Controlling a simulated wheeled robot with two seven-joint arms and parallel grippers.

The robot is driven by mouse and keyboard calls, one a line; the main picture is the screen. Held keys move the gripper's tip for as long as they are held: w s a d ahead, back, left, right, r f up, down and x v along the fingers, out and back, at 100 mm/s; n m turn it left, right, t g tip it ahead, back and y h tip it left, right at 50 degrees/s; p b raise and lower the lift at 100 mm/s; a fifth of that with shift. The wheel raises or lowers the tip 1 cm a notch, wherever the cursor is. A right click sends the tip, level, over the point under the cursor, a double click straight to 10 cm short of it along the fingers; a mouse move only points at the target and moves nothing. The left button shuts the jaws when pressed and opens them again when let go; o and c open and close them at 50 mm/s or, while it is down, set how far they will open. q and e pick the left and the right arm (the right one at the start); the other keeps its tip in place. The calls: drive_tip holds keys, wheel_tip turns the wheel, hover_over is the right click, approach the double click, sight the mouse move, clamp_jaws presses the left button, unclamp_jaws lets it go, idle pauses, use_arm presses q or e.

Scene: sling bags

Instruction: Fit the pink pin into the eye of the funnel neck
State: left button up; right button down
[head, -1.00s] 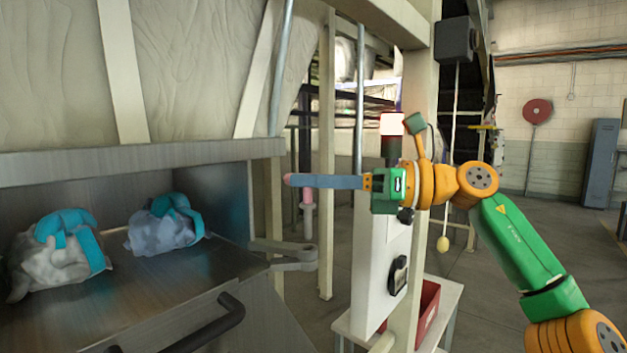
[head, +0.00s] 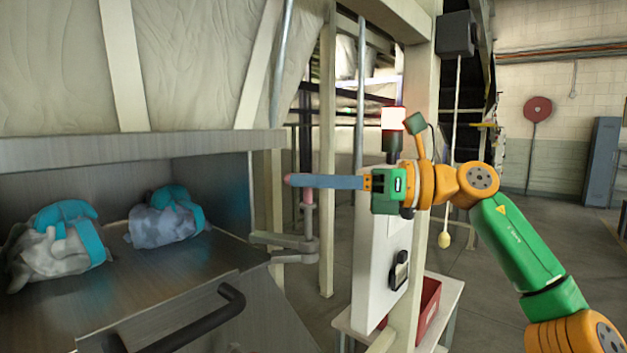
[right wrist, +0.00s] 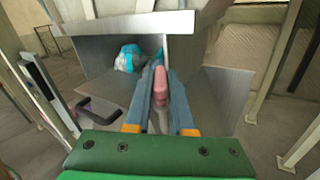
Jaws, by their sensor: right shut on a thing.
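The pink pin (head: 308,197) hangs upright below the fingertips of my right gripper (head: 290,180), which is shut on its top. In the right wrist view, the pink pin (right wrist: 160,84) sits between the blue fingers (right wrist: 158,80). The funnel neck's eye (head: 300,246) is at the end of a grey bracket on the right side of the metal funnel (head: 150,285). The pin's pale lower end meets the eye in the head view. I cannot tell whether it is inside the eye or only in line with it. My left gripper is not in view.
Two teal and grey sling bags (head: 60,240) (head: 165,217) lie in the metal funnel. A black handle (head: 200,325) sticks out at its front. A cream post (head: 327,150) stands behind the pin. A white panel (head: 380,270) and a red bin (head: 425,305) are to the right.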

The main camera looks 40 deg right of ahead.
sight(313, 207)
drive_tip(key=shift+f+b, duration=2.2)
drive_tip(key=shift+f, duration=0.3)
drive_tip(key=c, duration=0.7)
unclamp_jaws()
drive_tip(key=shift+s+d, duration=0.15)
drive_tip(key=shift+s, duration=0.1)
drive_tip(key=b+v, duration=0.2)
drive_tip(key=v, duration=0.4)
drive_tip(key=shift+s+d, duration=0.2)
drive_tip(key=shift+s, duration=0.1)
drive_tip(key=shift+w, duration=0.1)
